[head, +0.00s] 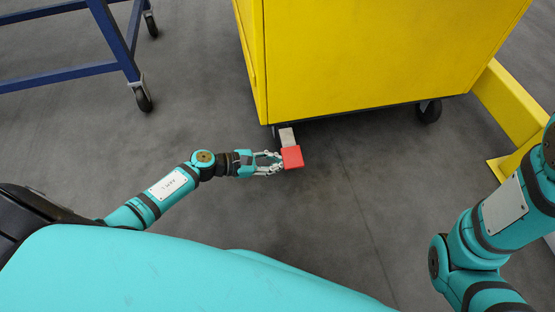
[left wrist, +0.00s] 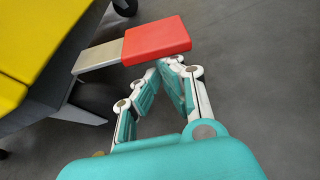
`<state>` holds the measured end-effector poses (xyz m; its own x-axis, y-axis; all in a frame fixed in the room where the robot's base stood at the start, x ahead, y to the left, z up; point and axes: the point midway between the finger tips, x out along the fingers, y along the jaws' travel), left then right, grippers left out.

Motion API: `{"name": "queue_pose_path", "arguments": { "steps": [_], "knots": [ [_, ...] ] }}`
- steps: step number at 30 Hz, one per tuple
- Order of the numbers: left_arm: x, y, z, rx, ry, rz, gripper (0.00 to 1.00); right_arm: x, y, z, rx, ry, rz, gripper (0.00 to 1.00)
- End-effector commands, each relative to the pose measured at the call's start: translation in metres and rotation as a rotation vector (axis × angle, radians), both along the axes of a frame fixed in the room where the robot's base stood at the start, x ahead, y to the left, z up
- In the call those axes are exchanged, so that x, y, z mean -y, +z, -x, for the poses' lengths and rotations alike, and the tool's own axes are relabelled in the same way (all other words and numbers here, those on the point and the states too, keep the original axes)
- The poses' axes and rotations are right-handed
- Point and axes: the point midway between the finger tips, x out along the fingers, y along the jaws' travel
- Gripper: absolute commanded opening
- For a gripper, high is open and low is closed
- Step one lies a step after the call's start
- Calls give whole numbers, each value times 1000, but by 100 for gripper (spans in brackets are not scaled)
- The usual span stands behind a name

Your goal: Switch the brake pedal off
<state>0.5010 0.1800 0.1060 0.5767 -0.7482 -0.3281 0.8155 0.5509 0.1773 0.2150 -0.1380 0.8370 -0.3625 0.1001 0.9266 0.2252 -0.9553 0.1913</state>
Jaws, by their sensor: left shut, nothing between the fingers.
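The brake pedal (head: 292,157) is a red block on a grey metal arm (head: 287,137) that sticks out from under the yellow cabinet (head: 370,60). In the left wrist view the red pedal (left wrist: 157,40) lies just beyond my fingertips, with its grey arm (left wrist: 98,56) running left to the cabinet's underside. My left gripper (head: 278,162) is shut and empty, with its fingertips right at the pedal's left side. In the left wrist view its fingertips (left wrist: 170,66) meet at the pedal's near edge; I cannot tell whether they touch it. My right gripper is out of view.
The cabinet stands on black casters (head: 429,110). A blue wheeled frame (head: 122,50) stands at the upper left. A yellow floor barrier (head: 510,105) is on the right. The grey floor (head: 340,200) around the pedal is clear.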

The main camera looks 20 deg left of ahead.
Motion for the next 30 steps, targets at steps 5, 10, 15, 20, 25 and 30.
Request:
{"name": "queue_pose_path", "arguments": {
  "steps": [5, 10, 15, 20, 25, 30],
  "knots": [
    [1, 7, 0, -28, 0, 24, 0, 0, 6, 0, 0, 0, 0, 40],
    [3, 15, 2, -92, -2, 66, 0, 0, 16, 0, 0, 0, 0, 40],
    [5, 27, 5, -194, -2, 136, 0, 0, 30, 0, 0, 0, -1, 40],
    [6, 37, 7, -298, -1, 206, 0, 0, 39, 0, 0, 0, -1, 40],
    [6, 46, 7, -390, 0, 268, 0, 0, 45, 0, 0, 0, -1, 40],
    [6, 52, 8, -395, -1, 272, 0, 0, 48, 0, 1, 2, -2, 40]
  ]
}}
